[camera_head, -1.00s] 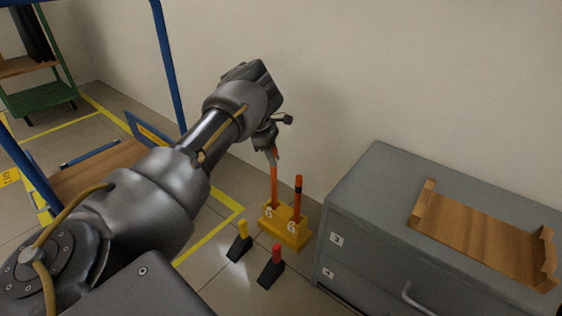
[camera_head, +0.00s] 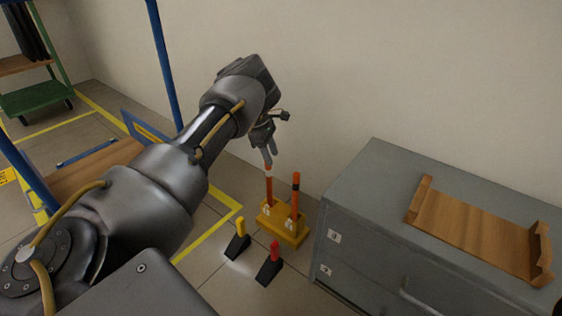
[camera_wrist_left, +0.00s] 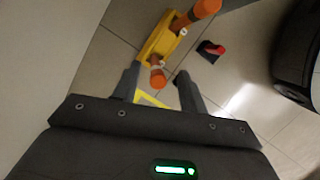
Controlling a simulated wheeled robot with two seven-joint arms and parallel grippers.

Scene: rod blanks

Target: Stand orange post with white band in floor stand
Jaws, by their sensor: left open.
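The orange post with the white band (camera_head: 269,187) stands upright in the left socket of the yellow floor stand (camera_head: 285,232). Its top also shows in the wrist view (camera_wrist_left: 157,80). My left gripper (camera_head: 268,160) is open just above the post's top, fingers pointing down. In the wrist view my left gripper's fingers (camera_wrist_left: 158,85) are spread to either side of the post's top, with gaps between. A second orange post with a dark band (camera_head: 295,190) stands in the right socket; it also shows in the wrist view (camera_wrist_left: 204,9). My right gripper is out of view.
A yellow-topped black wedge (camera_head: 238,241) and a red-topped one (camera_head: 271,262) lie on the floor before the stand. A grey cabinet (camera_head: 365,215) with a wooden tray (camera_head: 475,228) stands at right. The wall is close behind; a blue-framed cart (camera_head: 165,60) is at left.

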